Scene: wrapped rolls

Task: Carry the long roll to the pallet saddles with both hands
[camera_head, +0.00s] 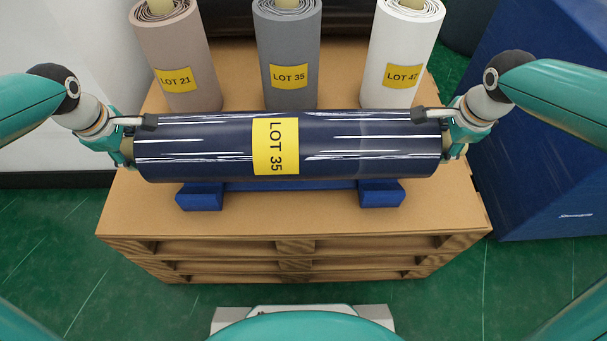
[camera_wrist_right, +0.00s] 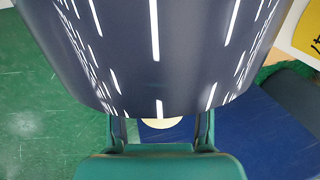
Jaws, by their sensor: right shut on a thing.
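The long roll (camera_head: 340,150) is wrapped in shiny dark blue film with a yellow LOT 35 label. It lies level across the picture, over two blue saddles (camera_head: 199,197) (camera_head: 382,194) on the pallet (camera_head: 290,225). I cannot tell whether its underside touches them. My left gripper (camera_head: 127,150) is at the roll's left end, its jaws around the end core and partly hidden. My right gripper (camera_head: 455,148) is shut on the roll's right end. In the right wrist view the roll (camera_wrist_right: 160,70) fills the top, with my right gripper's fingers (camera_wrist_right: 160,130) below.
Three upright rolls stand behind on the pallet: a pinkish one labelled LOT 21 (camera_head: 180,50), a grey LOT 35 one (camera_head: 287,45) and a white LOT 47 one (camera_head: 402,45). A large blue block (camera_head: 540,150) stands at the right. The green floor (camera_head: 50,240) is clear front left.

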